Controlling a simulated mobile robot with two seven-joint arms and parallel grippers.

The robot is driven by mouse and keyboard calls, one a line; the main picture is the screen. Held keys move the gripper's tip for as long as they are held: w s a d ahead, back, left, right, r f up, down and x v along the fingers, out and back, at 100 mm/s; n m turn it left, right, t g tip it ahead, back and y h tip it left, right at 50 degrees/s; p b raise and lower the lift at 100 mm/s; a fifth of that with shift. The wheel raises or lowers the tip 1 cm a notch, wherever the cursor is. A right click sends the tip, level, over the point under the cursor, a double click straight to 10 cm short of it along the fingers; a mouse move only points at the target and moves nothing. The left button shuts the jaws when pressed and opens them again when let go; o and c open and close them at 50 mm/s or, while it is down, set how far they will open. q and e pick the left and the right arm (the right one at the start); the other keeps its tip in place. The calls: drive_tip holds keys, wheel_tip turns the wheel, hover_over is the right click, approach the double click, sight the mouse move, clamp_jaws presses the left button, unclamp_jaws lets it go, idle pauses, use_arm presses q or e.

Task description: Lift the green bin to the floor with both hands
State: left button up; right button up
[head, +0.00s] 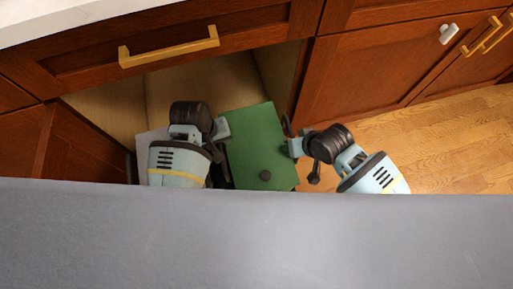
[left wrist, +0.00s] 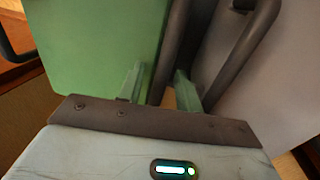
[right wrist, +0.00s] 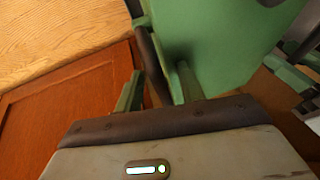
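The green bin (head: 262,138) stands in the open cabinet bay, with a dark round knob on its top. It fills the upper left of the left wrist view (left wrist: 95,45) and the upper right of the right wrist view (right wrist: 215,40). My left gripper (head: 221,130) is at the bin's left side, its fingers close around a dark handle (left wrist: 172,50). My right gripper (head: 289,145) is at the bin's right side, its fingers close around another dark handle (right wrist: 152,60). The bin's near edge and lower body are hidden.
A pale grey bin (left wrist: 255,75) stands close on the left of the green one. The cabinet drawer front (head: 190,58) with a brass pull is above the bay. Closed wooden doors (head: 370,75) are at right. Wooden floor (head: 445,140) is clear at right.

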use_arm(q)
clamp_jaws()
use_arm(e)
clamp_jaws()
use_arm(q)
drive_tip(key=shift+w+r, duration=0.1)
drive_tip(key=shift+r, duration=0.1)
use_arm(e)
drive_tip(key=shift+r, duration=0.1)
